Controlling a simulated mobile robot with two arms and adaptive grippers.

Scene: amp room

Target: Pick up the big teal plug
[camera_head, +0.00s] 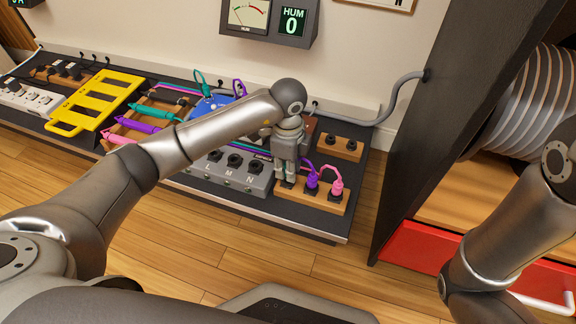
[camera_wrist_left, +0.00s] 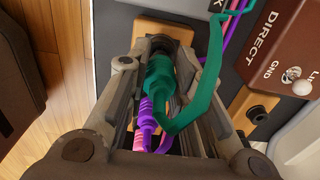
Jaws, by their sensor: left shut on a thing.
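In the left wrist view a teal plug (camera_wrist_left: 158,75) with a flat teal cable sits between the two fingers of my left gripper (camera_wrist_left: 157,80), which is shut on it. The plug's tip is at a dark socket in a wooden block (camera_wrist_left: 165,32); whether it is seated cannot be told. In the head view my left gripper (camera_head: 287,172) points down at the left end of that wooden block (camera_head: 325,202) and mostly hides the plug. My right gripper is outside both views; only its arm shows.
A purple plug (camera_head: 311,176) and a pink plug (camera_head: 332,180) stand in the same block, close beside my left gripper. A grey switch box (camera_head: 230,173) lies to the left. Another long teal plug (camera_head: 150,112) lies on a rack farther left. A dark cabinet stands right of the board.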

